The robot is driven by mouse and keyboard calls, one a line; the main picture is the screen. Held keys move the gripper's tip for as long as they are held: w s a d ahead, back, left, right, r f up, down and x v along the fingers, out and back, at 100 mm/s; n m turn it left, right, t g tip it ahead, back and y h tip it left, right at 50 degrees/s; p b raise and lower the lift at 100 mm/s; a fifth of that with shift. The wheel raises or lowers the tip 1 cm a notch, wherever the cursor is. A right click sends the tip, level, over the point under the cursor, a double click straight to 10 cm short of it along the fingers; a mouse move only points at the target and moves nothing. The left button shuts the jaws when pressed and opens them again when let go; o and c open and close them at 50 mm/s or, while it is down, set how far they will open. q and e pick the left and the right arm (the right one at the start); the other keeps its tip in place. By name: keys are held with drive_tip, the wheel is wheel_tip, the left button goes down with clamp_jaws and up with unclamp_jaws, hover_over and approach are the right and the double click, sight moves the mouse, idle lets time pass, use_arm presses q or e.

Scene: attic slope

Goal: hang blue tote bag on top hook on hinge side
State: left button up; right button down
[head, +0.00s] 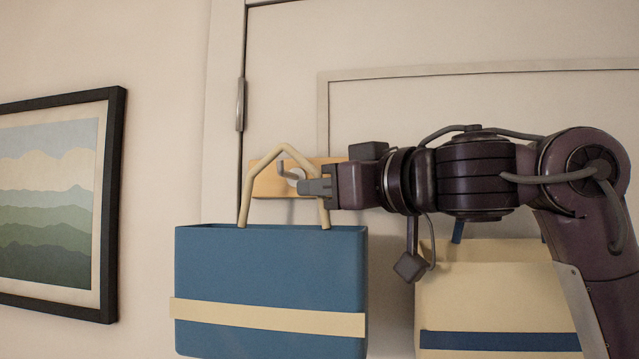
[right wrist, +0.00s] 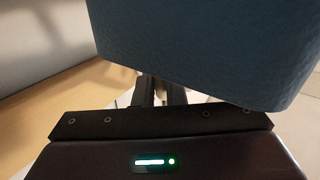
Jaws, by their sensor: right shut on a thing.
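The blue tote bag (head: 270,275) with a cream band hangs upright in the head view. Its cream handle (head: 246,195) forms a peaked loop above it. My right gripper (head: 316,188) is shut on the right side of this handle. A grey hook (head: 281,168) on a wooden board (head: 268,184) shows inside the loop's outline; I cannot tell whether the handle is around it or in front of it. In the right wrist view the bag's blue side (right wrist: 210,45) fills the top, above the dark fingers (right wrist: 158,92). My left gripper is not in view.
The board is on a pale door (head: 420,30), near its hinge (head: 240,104) on the left. A cream bag (head: 495,290) with a blue band is at the right, partly behind my right arm. A framed landscape picture (head: 118,200) hangs on the left wall.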

drive_tip(key=shift+w, duration=0.15)
idle(0.4)
drive_tip(key=shift+w+d+f, duration=0.15)
drive_tip(key=shift+w+f, duration=0.05)
drive_tip(key=shift+w, duration=0.4)
drive_tip(key=shift+w+f+b, duration=0.1)
drive_tip(key=shift+f+b, duration=0.45)
drive_tip(key=shift+f, duration=0.35)
idle(0.9)
drive_tip(key=c, duration=2.1)
unclamp_jaws()
drive_tip(key=shift+f, duration=0.1)
clamp_jaws()
drive_tip(key=shift+o, duration=0.2)
unclamp_jaws()
drive_tip(key=shift+o, duration=0.5)
